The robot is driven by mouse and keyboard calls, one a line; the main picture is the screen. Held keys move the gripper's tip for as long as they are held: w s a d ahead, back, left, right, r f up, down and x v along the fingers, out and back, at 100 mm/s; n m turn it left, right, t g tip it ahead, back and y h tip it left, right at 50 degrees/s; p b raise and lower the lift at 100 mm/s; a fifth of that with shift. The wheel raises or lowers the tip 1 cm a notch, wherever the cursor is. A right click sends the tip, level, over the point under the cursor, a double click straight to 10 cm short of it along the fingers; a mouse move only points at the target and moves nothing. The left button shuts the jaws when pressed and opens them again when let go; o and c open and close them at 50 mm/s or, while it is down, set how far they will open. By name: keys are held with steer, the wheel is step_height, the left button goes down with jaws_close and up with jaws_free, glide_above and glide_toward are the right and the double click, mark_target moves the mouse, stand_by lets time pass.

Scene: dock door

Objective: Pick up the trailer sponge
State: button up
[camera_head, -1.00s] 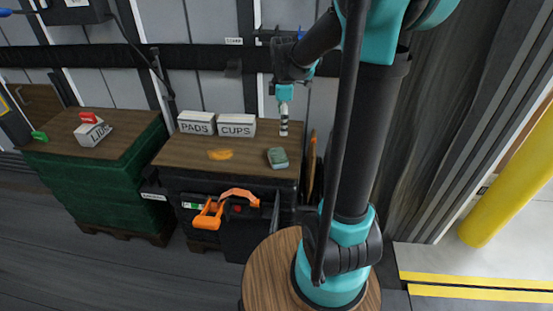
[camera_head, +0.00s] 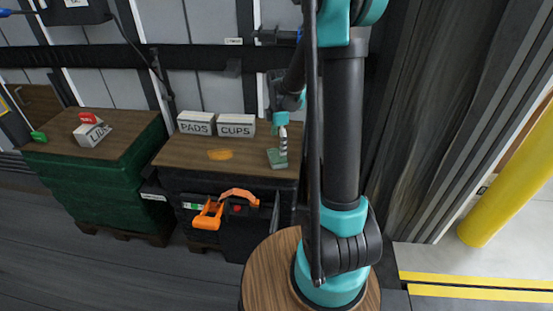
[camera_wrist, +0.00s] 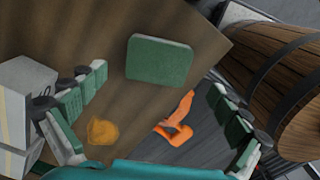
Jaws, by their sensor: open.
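The green trailer sponge (camera_head: 276,162) lies on the wooden top (camera_head: 180,157) of the black crate, near its right edge. In the wrist view the sponge (camera_wrist: 160,60) is a rounded green block beyond and between the fingers. My gripper (camera_head: 283,153) is over the sponge in the head view and covers part of it. In the wrist view my gripper (camera_wrist: 157,110) is open, with its two fingers wide apart and nothing between them. I cannot tell exactly how high the fingers are above the sponge.
The PADS box (camera_head: 197,123) and CUPS box (camera_head: 236,126) stand along the back of the top. An orange patch (camera_head: 220,154) lies left of the sponge. An orange tool (camera_head: 208,215) hangs at the crate's front. A wooden barrel (camera_wrist: 275,85) shows in the wrist view.

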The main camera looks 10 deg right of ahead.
mark_target(277, 155)
steer(key=shift+w+a+f, duration=0.1)
steer(key=shift+f, duration=1.3)
steer(key=shift+a+f, duration=0.1)
steer(key=shift+f, duration=1.3)
steer(key=c, duration=0.7)
step_height(277, 155, up, 20)
steer(key=shift+r, duration=0.1)
